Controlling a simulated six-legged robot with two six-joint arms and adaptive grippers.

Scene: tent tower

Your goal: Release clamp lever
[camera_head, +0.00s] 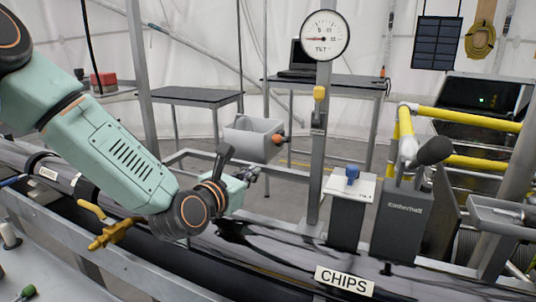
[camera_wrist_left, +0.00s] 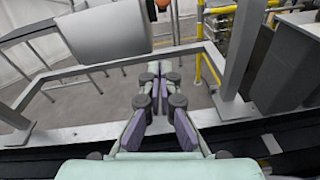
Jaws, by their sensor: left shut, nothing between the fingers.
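My left gripper (camera_head: 250,174) reaches in from the left over the dark pipe (camera_head: 265,238). In the left wrist view (camera_wrist_left: 153,72) its purple-padded fingers are together with nothing between them. Several levers are in view, and I cannot tell which is the clamp lever. An orange-knobbed lever (camera_head: 278,140) is just beyond and right of the gripper, apart from it, by a grey bin. A yellow-knobbed handle (camera_head: 319,94) is on the upright post under the tilt gauge (camera_head: 324,36). A black-knobbed lever (camera_head: 435,151) rises by the dark grey box (camera_head: 402,222). My right gripper is not in view.
The grey bin (camera_head: 253,140) is beyond the gripper; a grey casing (camera_wrist_left: 105,35) fills the wrist view's upper left. A blue-knobbed box (camera_head: 345,218) and yellow rails (camera_head: 475,119) are to the right. A yellow valve handle (camera_head: 115,234) is below my arm. Open floor lies beyond the pipe.

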